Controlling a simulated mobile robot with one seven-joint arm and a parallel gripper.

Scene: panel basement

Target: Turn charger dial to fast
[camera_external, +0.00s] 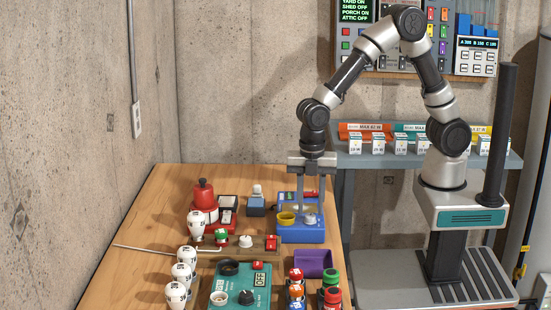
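A blue box (301,236) stands near the far right edge of the wooden table. A pale round dial (309,219) and a yellow ring (286,219) are on its top. It looks like the charger, but its markings are too small to read. My gripper (311,217) points straight down over the box. Its two fingers are apart, one on each side of the dial; I cannot tell whether they touch it. Part of the box's back is hidden behind the fingers. The dial's pointing direction is not legible.
A teal box (225,296) with a black knob stands in front. A purple tray (313,263) and several red, green and orange-capped items are close by. Left are a red device (204,194), white bulbs and a wooden strip with switches. Bare table lies at the left.

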